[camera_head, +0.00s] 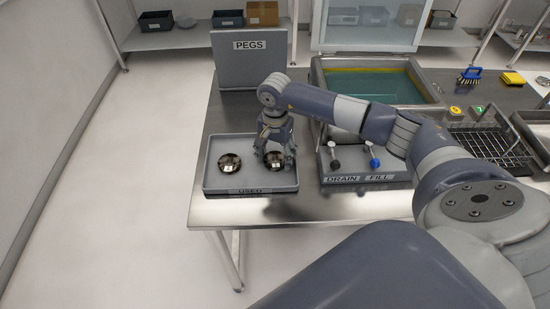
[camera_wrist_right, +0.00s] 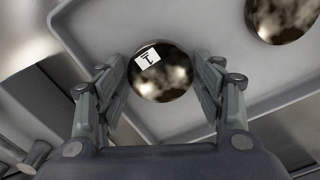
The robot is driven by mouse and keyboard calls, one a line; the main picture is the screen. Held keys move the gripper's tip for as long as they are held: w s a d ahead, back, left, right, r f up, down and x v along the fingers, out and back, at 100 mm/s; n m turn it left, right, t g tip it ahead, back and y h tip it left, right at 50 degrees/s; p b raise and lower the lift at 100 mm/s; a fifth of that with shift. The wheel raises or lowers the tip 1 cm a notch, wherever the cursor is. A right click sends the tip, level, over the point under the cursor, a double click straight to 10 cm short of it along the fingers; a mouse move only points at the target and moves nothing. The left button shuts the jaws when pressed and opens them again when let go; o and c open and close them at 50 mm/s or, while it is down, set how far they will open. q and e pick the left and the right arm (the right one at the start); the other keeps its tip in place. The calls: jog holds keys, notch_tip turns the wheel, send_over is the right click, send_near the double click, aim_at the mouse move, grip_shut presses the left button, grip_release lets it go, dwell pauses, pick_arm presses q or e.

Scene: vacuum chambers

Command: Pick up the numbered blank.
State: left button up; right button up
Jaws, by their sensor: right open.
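The numbered blank (camera_wrist_right: 165,80) is a dark, shiny round disc with a white label that seems to bear a 1. It lies in the grey tray marked USED (camera_head: 212,181), at the tray's right side in the head view (camera_head: 274,161). My right gripper (camera_head: 273,154) is over it, pointing down. In the right wrist view the open fingers (camera_wrist_right: 161,68) stand on either side of the disc with nothing gripped. A second shiny disc (camera_head: 230,163) lies to the left in the same tray; the wrist view cuts it off (camera_wrist_right: 285,15). My left gripper is not in view.
The DRAIN and FILL valve panel (camera_head: 360,178) stands just right of the tray. Behind are the grey PEGS panel (camera_head: 247,62) and an open tank (camera_head: 380,85) of greenish liquid. A wire rack (camera_head: 488,145) is farther right. The tray's raised rim surrounds the discs.

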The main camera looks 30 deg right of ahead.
jog(key=shift+c, duration=0.6)
jog(key=c, duration=0.9)
jog(key=shift+c, duration=0.5)
jog(key=shift+r, duration=0.1)
